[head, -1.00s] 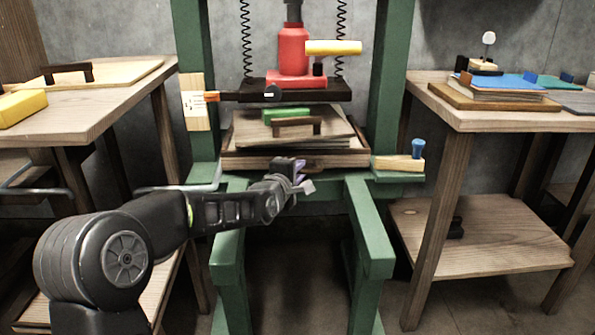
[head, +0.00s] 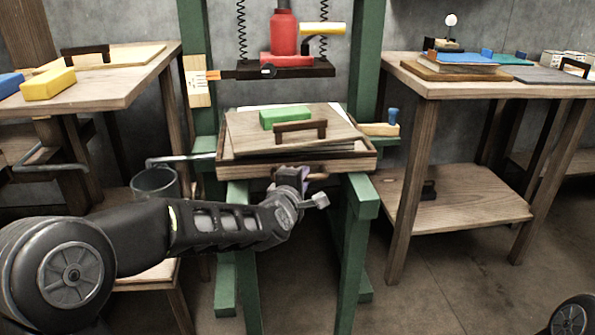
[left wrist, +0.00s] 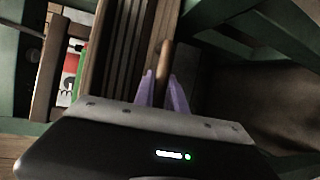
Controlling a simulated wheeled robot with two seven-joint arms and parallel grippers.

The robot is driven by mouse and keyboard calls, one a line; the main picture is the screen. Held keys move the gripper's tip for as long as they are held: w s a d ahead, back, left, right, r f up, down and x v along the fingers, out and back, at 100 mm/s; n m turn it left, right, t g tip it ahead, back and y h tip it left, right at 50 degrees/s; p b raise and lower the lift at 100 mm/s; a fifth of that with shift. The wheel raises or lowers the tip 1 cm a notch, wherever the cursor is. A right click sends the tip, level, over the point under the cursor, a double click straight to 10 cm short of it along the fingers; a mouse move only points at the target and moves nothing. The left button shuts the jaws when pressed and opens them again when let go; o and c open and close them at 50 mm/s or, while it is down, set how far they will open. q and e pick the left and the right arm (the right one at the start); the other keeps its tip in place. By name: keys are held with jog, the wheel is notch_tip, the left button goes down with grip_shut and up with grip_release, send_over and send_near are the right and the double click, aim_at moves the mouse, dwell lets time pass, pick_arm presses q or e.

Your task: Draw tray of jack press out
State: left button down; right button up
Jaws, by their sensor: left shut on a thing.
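The wooden tray (head: 225,171) of the green jack press (head: 365,70) sticks out over the front of the frame. A board with a dark handle (head: 301,130) and a green block (head: 284,117) lies on it, over thin sheets. My left gripper (head: 302,180) is at the middle of the tray's front. In the left wrist view, its purple fingers (left wrist: 163,92) are shut on a light-brown knob or pull (left wrist: 164,60) at the tray's front. The red jack (head: 284,35) and dark pressing plate (head: 285,69) are above and behind the tray. My right gripper does not show.
A glass jar (head: 155,184) hangs left of the press. Open floor (head: 450,270) lies at front right.

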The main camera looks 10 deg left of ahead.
pick_arm(q)
jog(key=s+d, duration=0.3)
jog(key=s, duration=0.5)
jog(key=shift+s+d, duration=0.15)
jog(key=shift+s, duration=0.1)
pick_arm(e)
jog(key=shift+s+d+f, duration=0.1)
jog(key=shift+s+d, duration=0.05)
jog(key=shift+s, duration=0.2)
pick_arm(q)
jog(key=c, duration=1.6)
grip_release()
jog(key=shift+c, duration=0.2)
jog(key=s+r+p, duration=0.1)
jog(key=s+p, duration=0.1)
jog(key=s, duration=0.5)
jog(key=shift+s+r, duration=0.2)
jog(key=shift+s, duration=0.1)
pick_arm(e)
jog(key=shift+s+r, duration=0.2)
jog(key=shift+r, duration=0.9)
